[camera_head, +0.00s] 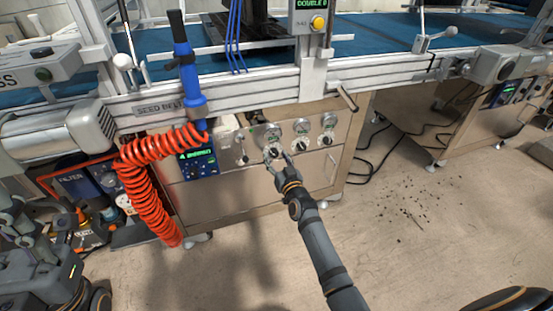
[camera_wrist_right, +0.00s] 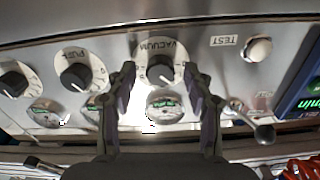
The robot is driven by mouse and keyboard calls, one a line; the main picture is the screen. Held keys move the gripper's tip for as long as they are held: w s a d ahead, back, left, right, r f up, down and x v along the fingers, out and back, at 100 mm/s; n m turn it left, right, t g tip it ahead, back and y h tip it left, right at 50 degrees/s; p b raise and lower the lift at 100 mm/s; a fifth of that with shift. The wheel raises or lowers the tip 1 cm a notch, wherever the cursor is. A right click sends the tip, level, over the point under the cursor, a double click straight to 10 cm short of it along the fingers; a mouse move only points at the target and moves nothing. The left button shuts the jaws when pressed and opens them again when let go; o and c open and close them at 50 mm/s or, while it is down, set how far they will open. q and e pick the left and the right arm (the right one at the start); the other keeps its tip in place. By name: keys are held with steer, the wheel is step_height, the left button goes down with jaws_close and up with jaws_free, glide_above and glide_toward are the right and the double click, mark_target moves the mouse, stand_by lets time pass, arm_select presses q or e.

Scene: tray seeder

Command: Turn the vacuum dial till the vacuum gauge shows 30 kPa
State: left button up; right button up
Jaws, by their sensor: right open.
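The vacuum dial (camera_wrist_right: 160,72) is a black knob on a white round plate lettered VACUUM, upside down in the right wrist view. My right gripper (camera_wrist_right: 159,82) is open, with one finger on either side of the dial. I cannot tell whether the fingers touch it. In the head view my right gripper (camera_head: 281,162) reaches the panel front and partly hides the dial.
Neighbouring dials, including the one lettered PULSE (camera_wrist_right: 80,72), sit close by. A TEST button (camera_wrist_right: 257,49) and a toggle lever (camera_wrist_right: 264,133) are on the other side. An orange coiled hose (camera_head: 150,190) hangs left of the panel.

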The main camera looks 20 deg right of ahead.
steer(key=shift+w, duration=0.1)
jaws_close()
stand_by(0.3)
